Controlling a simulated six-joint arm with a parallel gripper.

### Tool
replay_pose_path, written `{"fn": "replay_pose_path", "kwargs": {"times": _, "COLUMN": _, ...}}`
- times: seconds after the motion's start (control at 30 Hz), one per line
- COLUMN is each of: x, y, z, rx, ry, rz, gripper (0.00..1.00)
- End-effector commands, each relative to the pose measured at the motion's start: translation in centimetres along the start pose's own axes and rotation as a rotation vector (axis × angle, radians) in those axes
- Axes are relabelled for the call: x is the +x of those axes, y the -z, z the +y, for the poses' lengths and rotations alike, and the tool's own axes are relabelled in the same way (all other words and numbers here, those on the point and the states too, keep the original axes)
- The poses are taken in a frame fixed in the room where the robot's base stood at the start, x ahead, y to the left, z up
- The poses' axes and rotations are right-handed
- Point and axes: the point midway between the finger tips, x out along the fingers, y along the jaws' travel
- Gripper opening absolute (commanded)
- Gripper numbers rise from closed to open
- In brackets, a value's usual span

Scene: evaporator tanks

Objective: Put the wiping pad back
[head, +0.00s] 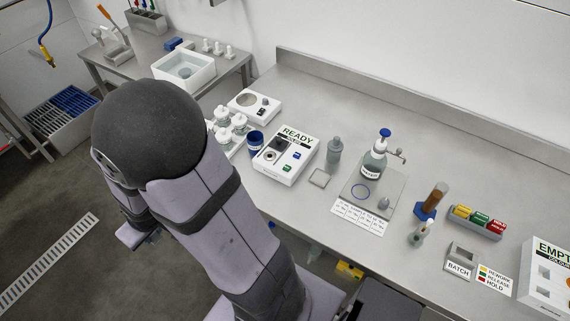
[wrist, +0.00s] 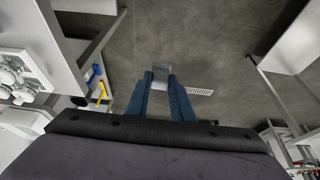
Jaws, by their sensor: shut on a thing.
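My gripper (wrist: 160,84) shows in the wrist view with its two blue fingers reaching forward. It is shut on a small flat grey piece (wrist: 160,70), which looks like the wiping pad. The piece is held over the floor, away from the bench top. In the head view my large arm hides most of the gripper at the left.
The bench holds the READY box (head: 287,155), a grey bottle (head: 334,154), a plate with a blue-capped wash bottle (head: 373,162), a brown tube in a blue stand (head: 432,199) and a BATCH block (head: 461,262). White jars (head: 239,123) stand left of the READY box.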

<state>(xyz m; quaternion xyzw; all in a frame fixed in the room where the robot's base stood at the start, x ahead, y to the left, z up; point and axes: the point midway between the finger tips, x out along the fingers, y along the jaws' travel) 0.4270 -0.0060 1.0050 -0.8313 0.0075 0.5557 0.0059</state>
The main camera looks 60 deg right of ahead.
Motion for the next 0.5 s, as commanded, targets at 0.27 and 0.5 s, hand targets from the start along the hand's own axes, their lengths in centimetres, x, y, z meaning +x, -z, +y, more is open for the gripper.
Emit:
{"fn": "replay_pose_path", "kwargs": {"times": 0.27, "x": 0.7, "y": 1.0, "z": 6.5, "rx": 0.189, "ry": -0.068, "rz": -0.001, "gripper": 0.0}}
{"fn": "replay_pose_path", "kwargs": {"times": 0.5, "x": 0.6, "y": 0.3, "z": 17.2, "rx": 0.48, "ry": -0.179, "rz": -0.003, "gripper": 0.0}}
